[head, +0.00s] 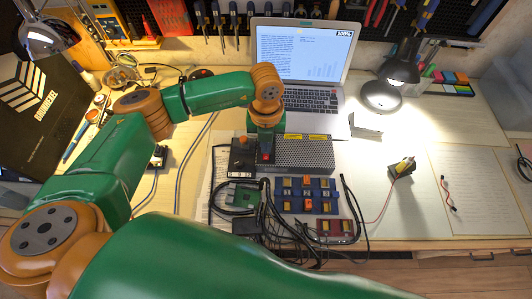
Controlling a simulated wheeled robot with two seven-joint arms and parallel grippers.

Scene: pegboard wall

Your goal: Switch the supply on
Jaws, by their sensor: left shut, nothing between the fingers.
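The supply (305,152) is a grey perforated metal box with yellow labels along its top edge, lying on the table in front of the laptop. My left gripper (266,155) points down at the left end of the supply and is shut with nothing in it. A small red part shows at the fingertips, and I cannot tell whether it is a switch or whether the fingers touch it. The hand and wrist hide part of the supply's left end. My right gripper is not in view.
A blue relay board (306,208), a green circuit board (242,196) and black cables lie in front of the supply. A dark box with an orange knob (242,142) stands just left of it. The laptop (303,60) stands behind, and a lit lamp (400,70) at right.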

